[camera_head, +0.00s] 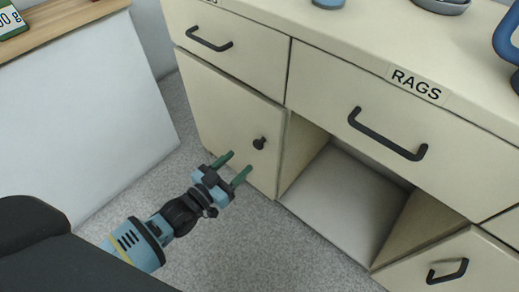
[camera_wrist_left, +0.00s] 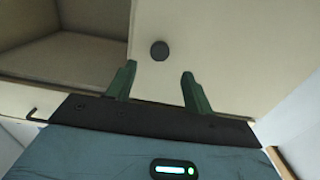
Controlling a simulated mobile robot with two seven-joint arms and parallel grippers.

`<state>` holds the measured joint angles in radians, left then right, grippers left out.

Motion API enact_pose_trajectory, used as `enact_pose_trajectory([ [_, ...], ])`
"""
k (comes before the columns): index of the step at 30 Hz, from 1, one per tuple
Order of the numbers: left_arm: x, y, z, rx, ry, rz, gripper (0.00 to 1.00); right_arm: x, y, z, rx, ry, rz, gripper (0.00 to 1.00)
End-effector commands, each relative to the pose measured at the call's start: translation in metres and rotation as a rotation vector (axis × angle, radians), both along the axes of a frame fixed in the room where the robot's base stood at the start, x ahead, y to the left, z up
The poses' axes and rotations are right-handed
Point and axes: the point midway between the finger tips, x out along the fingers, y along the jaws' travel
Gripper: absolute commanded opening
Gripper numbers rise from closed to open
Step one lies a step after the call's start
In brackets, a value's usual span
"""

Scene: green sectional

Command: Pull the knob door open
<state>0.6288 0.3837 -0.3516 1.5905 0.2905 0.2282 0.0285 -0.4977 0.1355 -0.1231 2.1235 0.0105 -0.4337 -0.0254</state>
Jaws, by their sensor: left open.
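The knob door (camera_head: 221,112) is a cream cabinet door at the lower left of the cabinet, and it looks closed. Its round black knob (camera_head: 259,143) sits near the door's right edge. My left gripper (camera_head: 236,165) is open and empty, with green fingers pointing at the door just below the knob. In the left wrist view the knob (camera_wrist_left: 159,50) lies ahead of and between the two fingertips (camera_wrist_left: 157,72), apart from them, on the door (camera_wrist_left: 205,45). My right gripper is not seen.
An open compartment (camera_head: 343,200) is right of the door. Drawers with black bar handles (camera_head: 388,135) are above it, one under a RAGS label (camera_head: 416,84). A white panel with a wooden top (camera_head: 75,110) stands at left. Grey floor (camera_head: 250,240) is clear.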

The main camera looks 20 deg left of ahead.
Motion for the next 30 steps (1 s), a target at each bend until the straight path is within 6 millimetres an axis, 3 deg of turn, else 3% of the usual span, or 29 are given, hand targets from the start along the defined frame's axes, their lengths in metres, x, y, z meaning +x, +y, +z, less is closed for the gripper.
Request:
enact_pose_trajectory([
  [5, 0.012, -0.004, -0.001, -0.001, 0.0, 0.0, 0.52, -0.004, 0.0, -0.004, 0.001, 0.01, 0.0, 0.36],
  [18, 0.066, -0.024, -0.002, -0.001, 0.003, 0.001, 0.52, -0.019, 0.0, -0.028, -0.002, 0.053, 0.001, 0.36],
  [30, 0.073, -0.027, 0.0, 0.0, 0.002, 0.0, 0.52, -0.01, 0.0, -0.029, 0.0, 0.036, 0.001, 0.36],
])
